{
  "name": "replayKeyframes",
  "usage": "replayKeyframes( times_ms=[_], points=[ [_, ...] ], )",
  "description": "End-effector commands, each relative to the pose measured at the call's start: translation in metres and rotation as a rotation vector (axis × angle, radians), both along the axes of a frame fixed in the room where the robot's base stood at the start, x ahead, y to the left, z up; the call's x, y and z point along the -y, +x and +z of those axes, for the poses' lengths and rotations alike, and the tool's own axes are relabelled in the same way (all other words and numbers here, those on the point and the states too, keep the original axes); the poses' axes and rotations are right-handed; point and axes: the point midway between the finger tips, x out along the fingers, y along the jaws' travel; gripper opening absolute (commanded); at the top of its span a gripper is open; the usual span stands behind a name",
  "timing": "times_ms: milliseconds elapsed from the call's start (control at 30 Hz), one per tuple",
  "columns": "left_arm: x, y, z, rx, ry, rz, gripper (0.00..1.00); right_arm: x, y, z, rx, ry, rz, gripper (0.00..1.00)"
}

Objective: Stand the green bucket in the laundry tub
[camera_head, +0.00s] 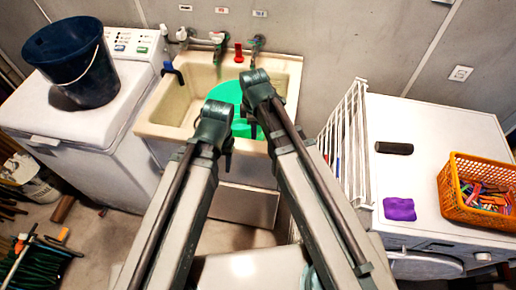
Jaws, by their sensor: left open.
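The green bucket (226,92) shows behind my two arms, within the outline of the cream laundry tub (172,131). Its green surface reaches down towards the tub's front rim. My arms hide much of it, so I cannot tell whether it is upright or what it rests on. My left gripper (228,152) is open, in front of the bucket's lower left part. My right gripper (252,128) is in front of the bucket's right part; its fingers are too small and covered to read. I cannot see clear contact between either gripper and the bucket.
A dark blue bucket (78,65) stands on the white washing machine (60,122) at left. A white rack (345,140) stands right of the tub. An orange basket (452,205), a purple cloth (399,209) and a black roll (394,148) lie on the right appliance. Taps (217,40) line the wall.

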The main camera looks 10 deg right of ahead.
Motion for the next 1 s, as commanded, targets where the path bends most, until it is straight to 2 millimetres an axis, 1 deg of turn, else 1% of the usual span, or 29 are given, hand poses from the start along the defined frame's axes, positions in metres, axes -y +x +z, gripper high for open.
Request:
replayKeyframes(
  times_ms=[33, 100, 200, 300, 400, 500, 600, 1000],
  points=[
    [0.000, 0.000, 0.000, 0.000, 0.000, 0.000, 0.50, -0.001, -0.022, 0.000, -0.013, -0.004, -0.117, 0.33],
    [0.000, 0.000, 0.000, 0.000, 0.000, 0.000, 0.50, -0.001, -0.042, 0.000, -0.025, -0.012, -0.295, 0.33],
    [0.000, 0.000, 0.000, 0.000, 0.000, 0.000, 0.50, -0.001, -0.068, 0.000, -0.037, -0.026, -0.537, 0.33],
    [0.000, 0.000, 0.000, 0.000, 0.000, 0.000, 0.50, -0.001, -0.091, 0.000, -0.039, -0.043, -0.748, 0.33],
    [0.000, 0.000, 0.000, 0.000, 0.000, 0.000, 0.50, 0.000, -0.107, 0.000, -0.037, -0.056, -0.913, 0.33],
    [0.000, 0.000, 0.000, 0.000, 0.000, 0.000, 0.50, 0.001, -0.117, 0.001, -0.031, -0.066, -1.024, 0.33],
    [0.000, 0.000, 0.000, 0.000, 0.000, 0.000, 0.50, 0.002, -0.122, 0.001, -0.028, -0.071, -1.087, 0.33],
    [0.000, 0.000, 0.000, 0.000, 0.000, 0.000, 0.50, 0.002, -0.122, 0.001, -0.027, -0.073, -1.109, 0.33]
  ],
)
